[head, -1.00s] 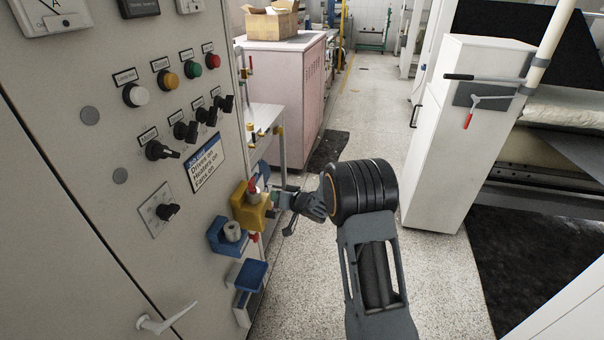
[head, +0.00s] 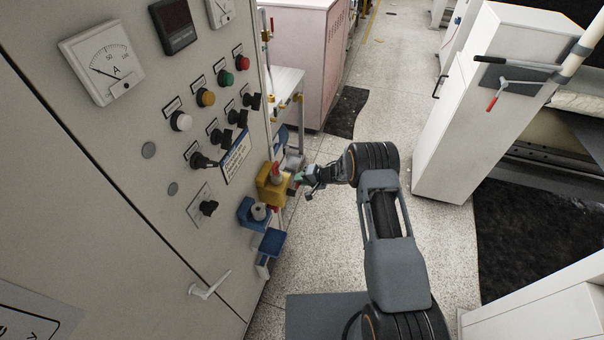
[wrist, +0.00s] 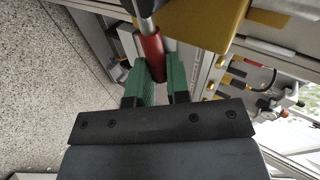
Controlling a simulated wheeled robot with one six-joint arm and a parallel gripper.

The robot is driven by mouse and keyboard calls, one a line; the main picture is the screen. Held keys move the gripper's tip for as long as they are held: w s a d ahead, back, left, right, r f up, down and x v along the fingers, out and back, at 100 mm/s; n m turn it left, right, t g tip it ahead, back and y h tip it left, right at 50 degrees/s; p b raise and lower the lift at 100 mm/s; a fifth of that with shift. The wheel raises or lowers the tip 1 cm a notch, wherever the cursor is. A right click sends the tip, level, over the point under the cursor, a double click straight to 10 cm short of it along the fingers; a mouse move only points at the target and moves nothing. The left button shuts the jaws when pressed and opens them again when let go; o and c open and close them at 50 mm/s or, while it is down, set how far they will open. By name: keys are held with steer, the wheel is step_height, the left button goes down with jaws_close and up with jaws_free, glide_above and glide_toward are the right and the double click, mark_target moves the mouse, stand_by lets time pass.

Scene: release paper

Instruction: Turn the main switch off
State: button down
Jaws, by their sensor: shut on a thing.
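A yellow box (head: 269,190) with a red part (head: 277,172) on top is mounted at the cabinet's right edge in the head view. My gripper (head: 298,178) is just right of it, its green fingers small in that view. In the wrist view, the green fingers of my gripper (wrist: 161,72) are shut on a red handle (wrist: 152,56) joined to a grey metal rod (wrist: 146,22). The yellow box (wrist: 203,20) is close beside it. I cannot tell which control is labelled as the main switch. A black knob on a plate (head: 208,208) is on the cabinet front.
The cabinet front (head: 110,180) carries gauges, coloured buttons and black knobs. Blue holders (head: 254,213) jut out below the yellow box. A white cabinet (head: 480,100) with a red-tipped lever stands right. Speckled floor (head: 385,75) lies open between.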

steer(key=shift+w+f+m+g, duration=0.1)
steer(key=shift+f+m+g, duration=0.15)
steer(key=shift+m+g, duration=0.15)
stand_by(0.4)
steer(key=c, duration=1.4)
jaws_free()
steer(key=shift+f, duration=0.15)
steer(key=shift+d, duration=0.1)
steer(key=b+v, duration=0.1)
steer(key=v, duration=1.2)
steer(key=shift+d, duration=0.4)
